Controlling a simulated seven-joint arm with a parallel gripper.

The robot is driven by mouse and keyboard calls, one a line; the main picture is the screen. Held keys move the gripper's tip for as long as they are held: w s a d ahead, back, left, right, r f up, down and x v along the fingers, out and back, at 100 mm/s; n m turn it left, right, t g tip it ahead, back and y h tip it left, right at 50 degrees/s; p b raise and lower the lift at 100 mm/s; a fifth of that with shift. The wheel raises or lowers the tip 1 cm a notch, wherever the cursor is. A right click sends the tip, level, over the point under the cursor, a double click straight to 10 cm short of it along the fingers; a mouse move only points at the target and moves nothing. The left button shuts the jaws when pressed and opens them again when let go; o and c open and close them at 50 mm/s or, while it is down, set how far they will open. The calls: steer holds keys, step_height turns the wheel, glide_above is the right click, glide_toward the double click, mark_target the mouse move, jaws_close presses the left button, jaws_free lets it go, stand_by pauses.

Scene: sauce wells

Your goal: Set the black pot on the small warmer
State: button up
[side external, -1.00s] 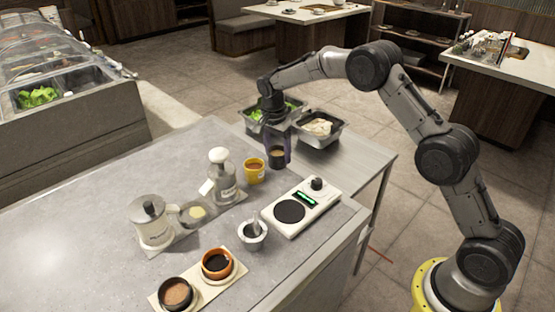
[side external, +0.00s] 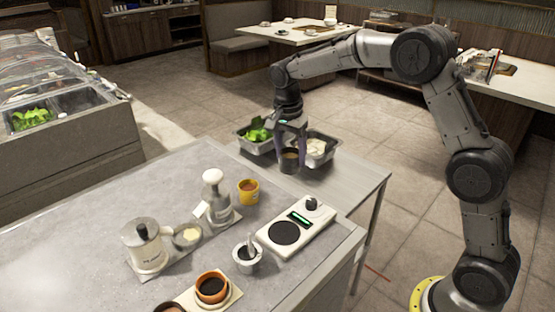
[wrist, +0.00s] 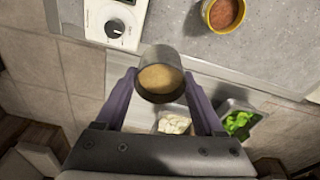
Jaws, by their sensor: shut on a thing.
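A dark pot (side external: 290,165) with tan contents is held upright between the purple fingers of my gripper (side external: 291,154). In the wrist view the pot (wrist: 160,88) sits between both fingertips, and its open top shows. I take it for the black pot. It hangs in the air near the table's far right edge. The small warmer (side external: 297,228) is a white slab with a black round plate, a lit green display and a knob. It stands nearer the camera than the pot. Its plate is bare. Only its knob end shows in the wrist view (wrist: 117,20).
An orange pot (side external: 212,287) sits on a tray. Metal food bins (side external: 320,155) lie behind.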

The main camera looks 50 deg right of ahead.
steer(key=s+r, duration=0.3)
steer(key=s, duration=0.3)
steer(key=s+a+f, duration=0.2)
steer(key=a, duration=0.4)
steer(key=s+a+f, duration=0.1)
steer(key=a+f, duration=0.1)
steer(key=a, duration=0.4)
steer(key=shift+s+f, duration=0.15)
steer(key=shift+f, duration=2.7)
steer(key=shift+f, duration=0.5)
steer(key=o, duration=1.5)
steer(key=shift+r, duration=4)
